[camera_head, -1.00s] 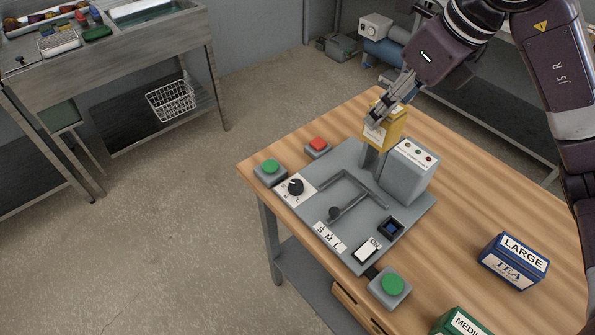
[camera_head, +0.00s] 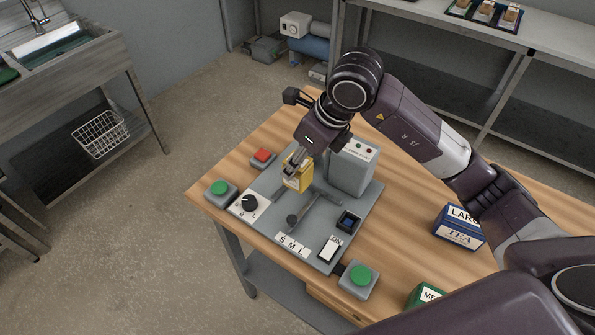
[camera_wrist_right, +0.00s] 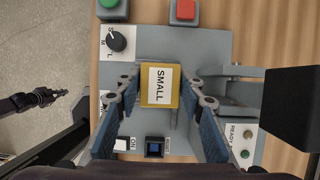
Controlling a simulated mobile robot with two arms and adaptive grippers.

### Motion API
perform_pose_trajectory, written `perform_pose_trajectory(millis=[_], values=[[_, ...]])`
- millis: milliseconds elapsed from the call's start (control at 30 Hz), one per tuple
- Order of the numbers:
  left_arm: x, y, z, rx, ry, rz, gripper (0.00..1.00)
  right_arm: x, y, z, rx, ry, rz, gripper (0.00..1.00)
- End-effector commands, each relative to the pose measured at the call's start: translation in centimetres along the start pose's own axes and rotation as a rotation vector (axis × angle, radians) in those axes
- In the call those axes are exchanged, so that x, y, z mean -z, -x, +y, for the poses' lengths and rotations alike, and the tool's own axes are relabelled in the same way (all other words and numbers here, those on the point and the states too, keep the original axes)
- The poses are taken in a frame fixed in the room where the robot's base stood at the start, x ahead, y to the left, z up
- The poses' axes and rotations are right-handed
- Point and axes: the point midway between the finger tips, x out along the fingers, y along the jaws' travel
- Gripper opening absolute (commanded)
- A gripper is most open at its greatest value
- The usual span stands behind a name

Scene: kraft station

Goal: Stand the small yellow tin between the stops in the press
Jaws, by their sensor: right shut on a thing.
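The small yellow tin (camera_head: 302,183), labelled SMALL, is held in my right gripper (camera_head: 291,164). In the right wrist view the tin (camera_wrist_right: 174,97) sits between the two fingers of that gripper (camera_wrist_right: 163,88). The tin is over the rear part of the press's grey plate (camera_head: 262,232), beside the grey press housing (camera_head: 351,172). I cannot tell whether its bottom touches the plate. The grey stop bars (camera_head: 311,208) lie in front of the tin and are partly hidden. A dark gripper shape, likely my left gripper (camera_wrist_right: 58,94), shows small at the left of the right wrist view.
A selector knob (camera_head: 250,203), a red button (camera_head: 263,156) and green buttons (camera_head: 219,188) (camera_head: 360,275) surround the plate. A blue LARGE tin (camera_head: 459,232) and a green tin (camera_head: 425,296) stand on the bench at right. Bare wood lies right of the press.

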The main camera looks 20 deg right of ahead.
Motion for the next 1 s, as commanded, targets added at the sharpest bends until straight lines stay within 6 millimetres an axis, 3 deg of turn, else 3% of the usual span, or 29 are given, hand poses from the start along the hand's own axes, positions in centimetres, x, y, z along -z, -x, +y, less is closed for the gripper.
perform_pose_trajectory(millis=[400, 800, 833, 1000], values=[[0.4, 1.0, -0.2, 0.002, 0.001, 0.003, 0.0, 1.8, -4.2, 0.0, 0.0, -0.001, 0.001, 0.07], [0.4, 0.5, -0.1, 0.001, 0.0, 0.005, 0.0, 2.0, -4.8, 0.0, 0.001, 0.001, -0.001, 0.07], [0.4, 0.5, -0.1, 0.001, -0.001, 0.005, 0.0, 2.0, -4.8, 0.0, 0.001, 0.0, 0.0, 0.37], [0.5, 0.6, -0.1, 0.001, -0.001, 0.005, 0.0, 1.9, -4.7, 0.0, 0.001, 0.0, 0.0, 0.53]])
